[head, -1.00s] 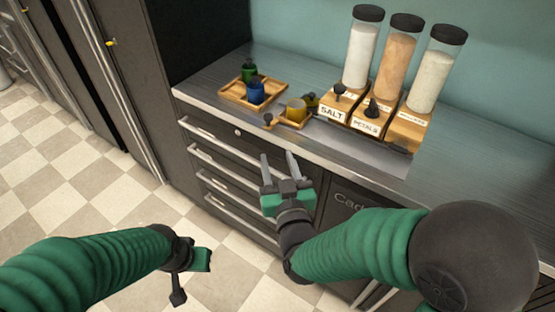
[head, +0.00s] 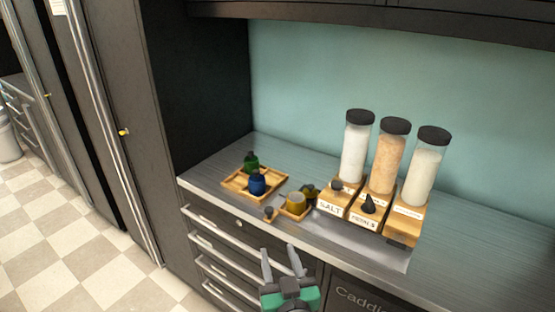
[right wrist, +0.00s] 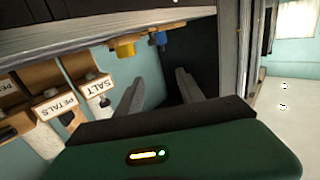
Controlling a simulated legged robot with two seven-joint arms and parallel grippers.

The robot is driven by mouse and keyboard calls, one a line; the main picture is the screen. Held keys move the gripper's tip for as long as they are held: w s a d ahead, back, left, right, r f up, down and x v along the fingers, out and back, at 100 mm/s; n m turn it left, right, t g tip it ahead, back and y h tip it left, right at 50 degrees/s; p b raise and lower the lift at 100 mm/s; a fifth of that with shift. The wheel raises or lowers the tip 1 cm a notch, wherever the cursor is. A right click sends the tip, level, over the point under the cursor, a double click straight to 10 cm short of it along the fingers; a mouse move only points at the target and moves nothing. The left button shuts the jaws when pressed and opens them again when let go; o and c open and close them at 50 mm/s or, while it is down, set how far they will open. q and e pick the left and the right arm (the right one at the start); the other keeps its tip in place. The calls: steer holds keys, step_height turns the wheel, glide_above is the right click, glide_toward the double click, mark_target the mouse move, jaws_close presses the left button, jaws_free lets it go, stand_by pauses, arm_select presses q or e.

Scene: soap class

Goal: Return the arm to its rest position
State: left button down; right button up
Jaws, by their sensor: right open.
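My right gripper (head: 284,264) is at the bottom of the head view, in front of the drawers and below the counter edge. Its two fingers are apart with nothing between them. In the right wrist view the right gripper (right wrist: 158,88) also shows spread, empty fingers, with the counter items beyond them. My left gripper is outside the head view.
The counter (head: 470,235) holds a wooden tray (head: 232,187) with a green bottle (head: 251,162) and a blue one (head: 257,185). A yellow cup (head: 296,202) sits on a small wooden stand. Three dispensers, including salt (head: 356,150) and petals (head: 387,160), stand right. Drawers (head: 215,245) are below.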

steer(key=s+d+f+m+g+h+p, duration=0.1)
steer(key=s+d+f+g+p, duration=0.3)
steer(key=s+d+g, duration=0.3)
steer(key=s+d+f+m+g+h+p, duration=0.1)
steer(key=s+d+f+g+h+p, duration=0.1)
steer(key=s+d+f+g+p, duration=0.2)
steer(key=s+d+g, duration=0.3)
steer(key=s+d, duration=0.1)
steer(key=d, duration=0.4)
steer(key=shift+s+d+f+g, duration=0.15)
steer(key=shift+s+d+g, duration=0.1)
steer(key=shift+s+g, duration=0.1)
steer(key=shift+a, duration=0.1)
